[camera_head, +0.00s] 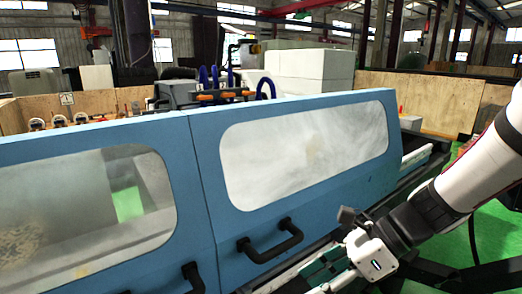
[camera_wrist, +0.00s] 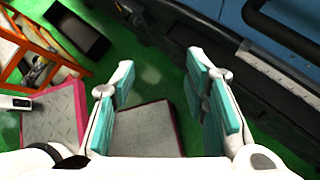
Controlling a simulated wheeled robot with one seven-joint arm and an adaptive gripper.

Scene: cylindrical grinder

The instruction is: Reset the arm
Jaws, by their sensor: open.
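My gripper (camera_head: 325,272) is at the lower right in the head view, in front of the blue sliding door of the grinder (camera_head: 205,150). In the wrist view my gripper (camera_wrist: 165,90) shows two white fingers with teal pads, spread apart with nothing between them. It points down toward the green floor. The black door handle (camera_head: 270,243) is left of the gripper in the head view, apart from it. The handle (camera_wrist: 285,30) also shows at the upper right in the wrist view. The door's right window is hazy.
A grey plate (camera_wrist: 147,130) with a pink edge lies below the fingers. A second plate (camera_wrist: 52,115) and an orange rack (camera_wrist: 40,45) stand at the left. The machine's dark lower edge runs along the right. Wooden panels (camera_head: 430,100) stand behind the machine.

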